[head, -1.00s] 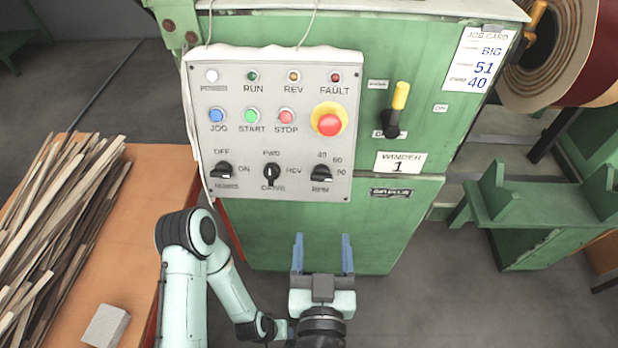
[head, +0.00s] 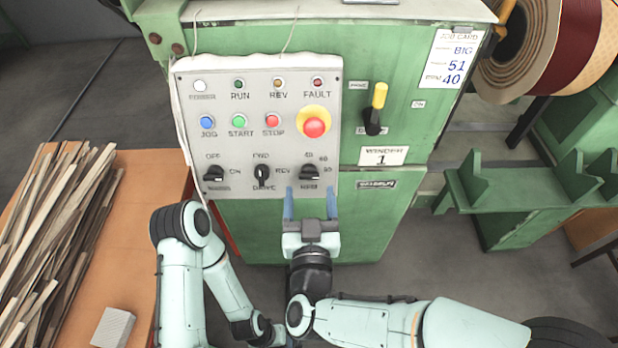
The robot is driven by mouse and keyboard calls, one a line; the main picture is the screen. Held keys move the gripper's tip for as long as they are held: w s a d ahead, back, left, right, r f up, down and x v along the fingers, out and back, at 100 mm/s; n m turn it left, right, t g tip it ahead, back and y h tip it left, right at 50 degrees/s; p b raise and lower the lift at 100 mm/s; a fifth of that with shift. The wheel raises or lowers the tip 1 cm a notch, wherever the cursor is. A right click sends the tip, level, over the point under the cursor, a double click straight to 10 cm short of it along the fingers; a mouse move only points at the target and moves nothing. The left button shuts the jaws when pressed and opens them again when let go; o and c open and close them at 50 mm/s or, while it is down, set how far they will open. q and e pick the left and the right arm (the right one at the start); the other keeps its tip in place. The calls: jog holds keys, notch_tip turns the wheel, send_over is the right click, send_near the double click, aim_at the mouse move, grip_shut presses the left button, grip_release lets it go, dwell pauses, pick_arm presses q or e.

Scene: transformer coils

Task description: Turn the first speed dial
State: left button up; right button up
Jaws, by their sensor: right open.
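The grey control panel (head: 262,130) is on the front of the green winder marked 1. Its speed dial is a black knob (head: 309,173) at the bottom right, with numbers around it and a small label below. My right gripper (head: 310,198) is open and empty, with its two blue fingers pointing up at the panel. The fingertips show just below the speed dial, one to each side of it. I cannot tell how far they are from the panel face. My left arm (head: 226,285) is folded low at the left, and its gripper is not visible.
The drive knob (head: 262,174) and another black selector (head: 214,173) sit left of the speed dial. The red emergency stop (head: 314,127) is above it. An orange table (head: 140,240) with wooden strips stands left. A green stand (head: 520,195) is at right.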

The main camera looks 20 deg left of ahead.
aim_at(309, 178)
jog(key=shift+x, duration=2.2)
jog(key=c, duration=1.1)
jog(key=shift+o, duration=0.2)
